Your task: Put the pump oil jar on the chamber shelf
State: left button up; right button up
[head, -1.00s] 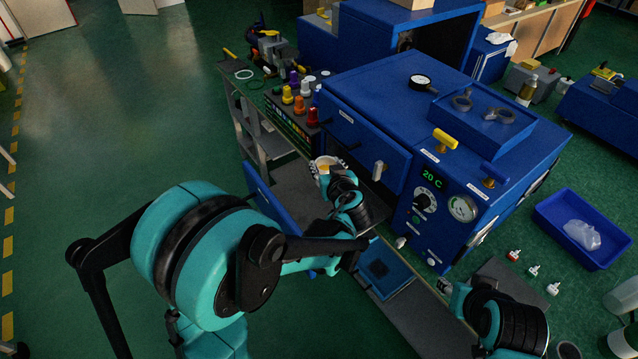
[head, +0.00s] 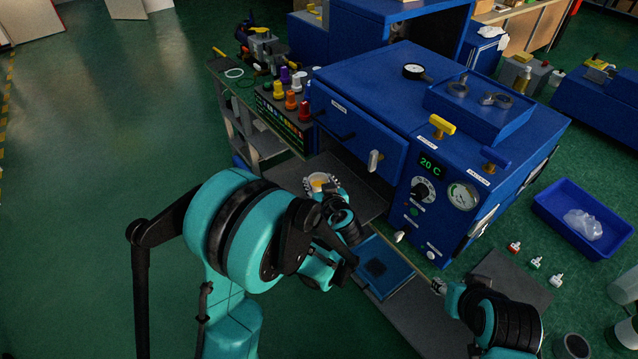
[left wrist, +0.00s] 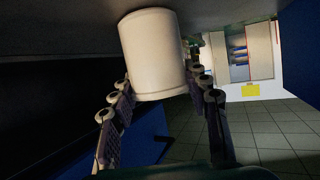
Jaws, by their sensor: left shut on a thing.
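My left gripper (head: 322,184) is shut on a pale jar with a yellowish top (head: 318,179), held over a grey surface in front of the blue chamber (head: 395,95).
Coloured bottles (head: 290,98) stand on a rack left of the chamber. A blue square mat (head: 378,268) lies on the bench near my left wrist. A blue tray (head: 490,105) sits on top of the chamber. A blue bin (head: 595,250) stands to the right.

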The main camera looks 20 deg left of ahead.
pick_arm(q)
jog(key=shift+f, duration=0.1)
jog(key=o, duration=1.2)
jog(key=shift+o, duration=0.2)
jog(key=shift+r, duration=0.2)
jog(key=p+v, duration=0.3)
jog(key=v, duration=0.9)
